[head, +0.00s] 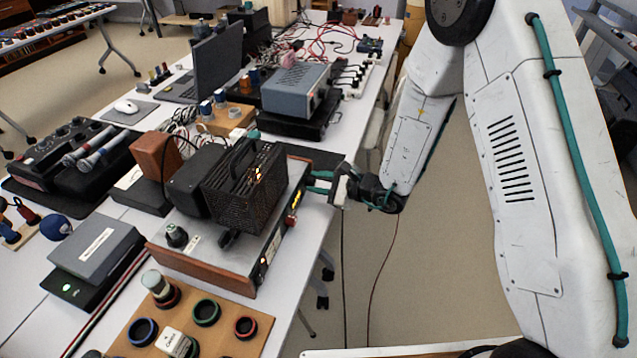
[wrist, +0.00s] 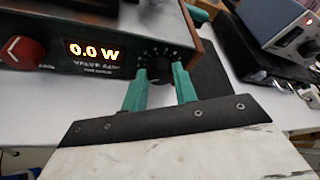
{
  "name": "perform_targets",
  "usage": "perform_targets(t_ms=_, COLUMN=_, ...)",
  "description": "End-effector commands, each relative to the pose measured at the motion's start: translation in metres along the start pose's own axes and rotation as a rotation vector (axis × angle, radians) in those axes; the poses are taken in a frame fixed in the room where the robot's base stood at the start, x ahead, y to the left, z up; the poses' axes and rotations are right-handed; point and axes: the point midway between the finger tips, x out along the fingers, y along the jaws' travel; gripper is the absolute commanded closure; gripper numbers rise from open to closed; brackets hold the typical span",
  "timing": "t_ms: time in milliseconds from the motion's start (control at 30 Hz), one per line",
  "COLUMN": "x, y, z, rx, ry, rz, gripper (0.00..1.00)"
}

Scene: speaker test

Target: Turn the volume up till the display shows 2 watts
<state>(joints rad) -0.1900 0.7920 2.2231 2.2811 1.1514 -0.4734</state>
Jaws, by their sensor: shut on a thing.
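The amplifier (head: 205,272) has wooden sides and stands on the white table; its front faces my arm. In the wrist view its lit display (wrist: 93,51) reads 0.0 W. A dark knob (wrist: 158,68) with dial marks around it sits right of the display, partly hidden by my fingers. My gripper (wrist: 160,82) has its green fingers on either side of this knob and is shut on it. In the head view my gripper (head: 318,183) is at the amplifier's front; the knob is hidden there. A red knob (wrist: 21,52) is left of the display.
A black mesh cage (head: 245,185) tops the amplifier. A grey instrument (head: 296,88) on a black box stands behind it. A wooden board (head: 225,335) with coloured rings lies in front. Grey boxes (head: 95,250) are at left. Floor is open beyond the table edge.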

Motion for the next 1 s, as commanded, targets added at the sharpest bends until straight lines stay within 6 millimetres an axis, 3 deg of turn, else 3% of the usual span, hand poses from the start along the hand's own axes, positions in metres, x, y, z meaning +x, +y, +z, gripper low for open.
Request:
perform_targets(t_ms=600, x=0.0005, y=-0.0058, z=-0.0016, rx=0.486, ry=-0.001, rz=0.203, gripper=0.95)
perform_targets(t_ms=1000, x=0.0007, y=-0.0071, z=-0.0023, rx=0.628, ry=0.0, rz=0.261, gripper=0.95)
